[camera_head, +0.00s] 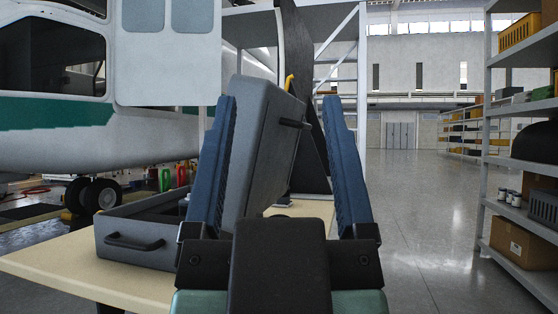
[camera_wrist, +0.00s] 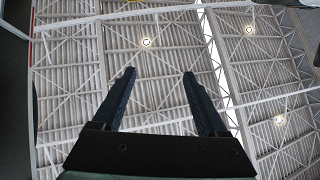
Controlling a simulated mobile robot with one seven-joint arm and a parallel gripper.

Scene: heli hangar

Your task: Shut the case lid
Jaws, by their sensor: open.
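The grey case (camera_head: 140,235) sits on a light table, with a black handle on its front wall. Its lid (camera_head: 262,150) stands up, open, with a dark handle near its upper right edge. My gripper (camera_head: 280,105) is open, its two blue fingers pointing upward in front of the lid. The fingers cover part of the case and lid, and I cannot tell whether they touch the lid. In the wrist view my gripper (camera_wrist: 160,75) is open and empty against the ceiling, with no sight of the case.
The tan table (camera_head: 60,265) carries the case. A helicopter (camera_head: 60,130) stands behind at the left. A dark upright panel (camera_head: 312,110) rises just behind the lid. Shelves (camera_head: 525,215) with boxes stand at the right. The floor (camera_head: 430,220) between table and shelves is clear.

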